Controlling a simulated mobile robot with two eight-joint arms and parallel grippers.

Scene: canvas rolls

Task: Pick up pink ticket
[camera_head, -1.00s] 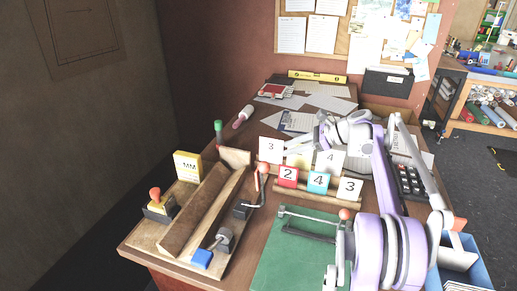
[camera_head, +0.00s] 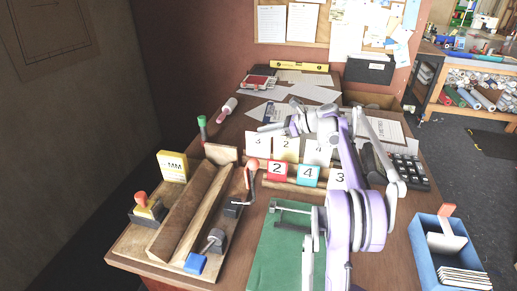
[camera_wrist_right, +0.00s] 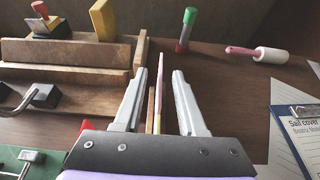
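My right gripper (camera_head: 275,128) reaches in from the right above the back row of number tickets, fingers pointing left. In the wrist view it (camera_wrist_right: 160,100) is open. A thin pinkish ticket edge (camera_wrist_right: 159,75) stands upright between the fingers, apart from both. In the head view the back row shows a pale ticket "3" (camera_head: 258,143), a yellowish "2" (camera_head: 286,147) and a white "4" (camera_head: 317,152). The front row has a red-pink ticket "2" (camera_head: 277,171), a teal "4" (camera_head: 308,175) and a white "3", partly covered by my arm. My left gripper is out of view.
A wooden trough (camera_head: 205,205) and stamp (camera_head: 150,207) stand left. A red-knobbed crank (camera_head: 252,164) stands near the tickets. A green mat (camera_head: 275,250) lies in front. A blue box (camera_head: 425,255) with cards is right. A green-topped marker (camera_wrist_right: 187,28) stands beyond the fingers.

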